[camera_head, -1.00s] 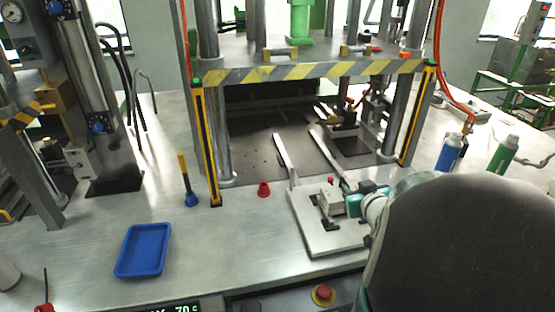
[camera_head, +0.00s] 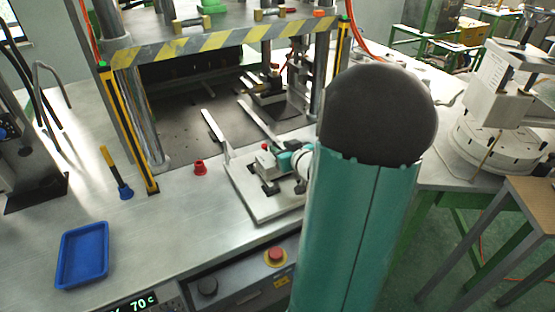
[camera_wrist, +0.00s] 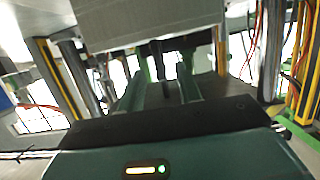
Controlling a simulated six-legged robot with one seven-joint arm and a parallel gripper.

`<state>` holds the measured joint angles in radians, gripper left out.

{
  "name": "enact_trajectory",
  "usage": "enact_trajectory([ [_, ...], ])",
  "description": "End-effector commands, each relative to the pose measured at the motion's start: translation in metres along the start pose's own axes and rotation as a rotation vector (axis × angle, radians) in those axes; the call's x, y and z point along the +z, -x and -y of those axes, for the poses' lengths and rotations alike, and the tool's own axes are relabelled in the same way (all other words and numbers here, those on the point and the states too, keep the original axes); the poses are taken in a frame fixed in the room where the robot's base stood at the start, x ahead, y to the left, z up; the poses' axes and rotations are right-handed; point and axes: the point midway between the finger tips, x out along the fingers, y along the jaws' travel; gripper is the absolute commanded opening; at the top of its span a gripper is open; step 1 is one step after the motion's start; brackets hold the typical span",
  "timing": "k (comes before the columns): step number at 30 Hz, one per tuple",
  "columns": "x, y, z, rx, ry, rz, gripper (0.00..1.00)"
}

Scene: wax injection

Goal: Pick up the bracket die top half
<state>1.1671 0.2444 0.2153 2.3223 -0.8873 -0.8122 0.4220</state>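A small pale block (camera_head: 265,165), which may be the bracket die top half, shows at my gripper's tip in the head view, over the light metal plate (camera_head: 240,193). I cannot tell whether it touches the plate. My gripper (camera_head: 284,158) comes in from the right, close beside the block, and my arm hides part of the plate. In the wrist view my gripper (camera_wrist: 160,82) has two fingers standing apart, with background between them and no clear grip on anything. A large grey block (camera_wrist: 145,22) fills the top of that view, beyond the fingers.
The press with a striped crossbar (camera_head: 215,42) stands behind the plate. A red cup-shaped piece (camera_head: 200,167), a yellow-and-black tool with a blue base (camera_head: 117,175) and a blue tray (camera_head: 82,254) are at left. A red button (camera_head: 276,256) is in front.

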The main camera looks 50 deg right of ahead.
Motion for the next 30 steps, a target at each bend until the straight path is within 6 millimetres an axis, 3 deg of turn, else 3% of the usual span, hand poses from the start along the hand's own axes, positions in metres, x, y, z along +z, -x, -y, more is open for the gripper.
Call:
enact_trajectory([
  [7, 0.000, -0.036, 0.004, -0.002, -0.001, 0.002, 0.35],
  [15, -0.001, -0.041, 0.004, -0.001, -0.001, 0.001, 0.35],
  [16, -0.001, -0.041, 0.004, -0.001, -0.001, 0.001, 0.33],
  [21, -0.001, -0.041, 0.003, 0.000, 0.000, 0.001, 0.00],
  [30, -0.003, -0.041, 0.003, 0.000, 0.001, -0.002, 0.00],
])
